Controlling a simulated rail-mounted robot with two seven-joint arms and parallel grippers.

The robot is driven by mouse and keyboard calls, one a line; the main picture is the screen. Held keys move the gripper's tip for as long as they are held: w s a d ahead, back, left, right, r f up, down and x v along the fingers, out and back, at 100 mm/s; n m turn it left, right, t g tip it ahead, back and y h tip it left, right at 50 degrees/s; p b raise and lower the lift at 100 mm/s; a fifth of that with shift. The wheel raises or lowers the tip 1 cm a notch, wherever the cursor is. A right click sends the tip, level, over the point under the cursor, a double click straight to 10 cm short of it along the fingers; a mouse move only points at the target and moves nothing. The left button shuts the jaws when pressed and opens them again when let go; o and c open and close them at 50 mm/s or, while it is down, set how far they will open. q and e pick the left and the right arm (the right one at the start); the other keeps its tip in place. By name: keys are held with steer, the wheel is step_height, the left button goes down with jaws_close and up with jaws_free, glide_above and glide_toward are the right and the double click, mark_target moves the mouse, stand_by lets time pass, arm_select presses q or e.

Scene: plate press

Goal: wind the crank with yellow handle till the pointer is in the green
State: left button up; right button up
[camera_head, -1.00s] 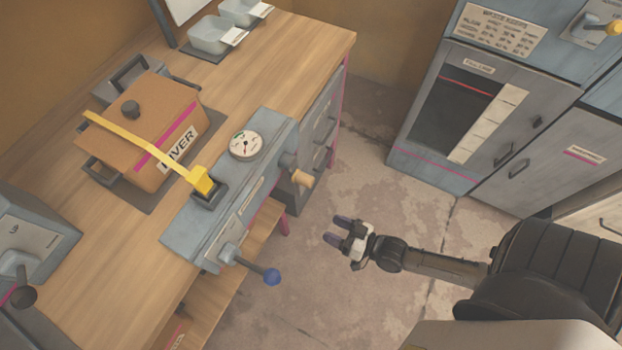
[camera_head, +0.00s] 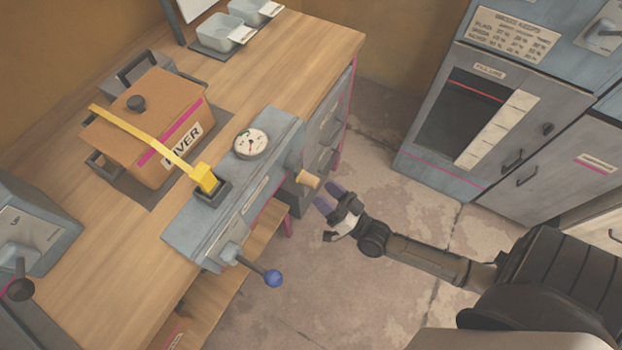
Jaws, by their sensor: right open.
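The grey-blue press (camera_head: 232,215) is at the front edge of the workbench. A crank with a pale yellow-tan handle (camera_head: 309,180) sticks out from its front side. A round white gauge (camera_head: 251,143) is on top of the press; its pointer is too small to read against the coloured band. My right gripper (camera_head: 329,197) is open and empty, just right of and below the crank handle, fingers pointing at it. I cannot tell whether they touch. My left gripper is not in view.
A blue-knobbed lever (camera_head: 272,277) juts from the front left. Grey cabinets (camera_head: 480,110) stand at right, with clear floor (camera_head: 400,220) between.

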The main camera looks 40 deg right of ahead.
mark_target(317, 186)
steer(key=shift+b+x, duration=0.3)
steer(key=shift+x, duration=2.5)
jaws_close()
